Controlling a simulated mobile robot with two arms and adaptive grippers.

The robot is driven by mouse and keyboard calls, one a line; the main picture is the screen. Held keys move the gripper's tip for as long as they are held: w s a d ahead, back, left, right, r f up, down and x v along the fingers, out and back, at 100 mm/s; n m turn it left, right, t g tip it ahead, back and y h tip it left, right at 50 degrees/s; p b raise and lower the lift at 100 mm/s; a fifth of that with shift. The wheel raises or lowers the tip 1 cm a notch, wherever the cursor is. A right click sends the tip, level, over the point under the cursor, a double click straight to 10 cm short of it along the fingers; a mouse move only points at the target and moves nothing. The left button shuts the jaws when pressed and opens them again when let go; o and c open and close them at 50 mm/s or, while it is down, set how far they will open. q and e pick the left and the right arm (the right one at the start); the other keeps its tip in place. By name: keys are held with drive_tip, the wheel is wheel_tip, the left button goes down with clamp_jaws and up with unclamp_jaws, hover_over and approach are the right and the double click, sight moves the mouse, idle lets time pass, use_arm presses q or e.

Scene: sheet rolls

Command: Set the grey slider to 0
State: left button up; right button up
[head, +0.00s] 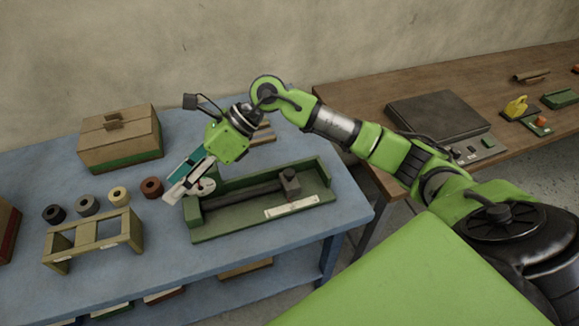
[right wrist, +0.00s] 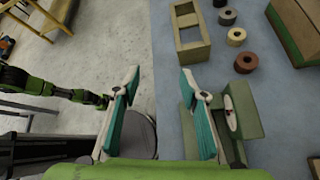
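The grey slider (head: 289,183) is a small block with a knob, on a dark rail inside a long green tray (head: 245,228). It stands near the right end of the rail. A white scale strip (head: 291,208) lies on the tray's front right; its marks are too small to read. My right gripper (head: 175,192) is over the tray's left end, well left of the slider. In the right wrist view its two teal-padded fingers (right wrist: 160,75) are wide apart with nothing between them. The tray's end shows there beside the right finger; the slider does not.
A white dial (head: 205,186) is at the tray's left end. Several rolls (head: 120,195) and a wooden frame (head: 93,240) are to the left. A cardboard box (head: 120,138) stands behind. A brown table (head: 360,99) with a dark device (head: 436,115) is at right.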

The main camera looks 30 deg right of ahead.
drive_tip(key=w+d+f+n+h, duration=0.1)
drive_tip(key=w+d+f+h, duration=0.15)
drive_tip(key=d+h, duration=0.75)
drive_tip(key=r+g+h, duration=0.1)
hover_over(290, 172)
drive_tip(key=shift+m, duration=0.4)
wheel_tip(290, 172, down, 12)
drive_tip(key=p, duration=0.3)
drive_tip(key=shift+w+p, duration=0.1)
drive_tip(key=shift+p, duration=0.25)
drive_tip(key=shift+f, duration=0.6)
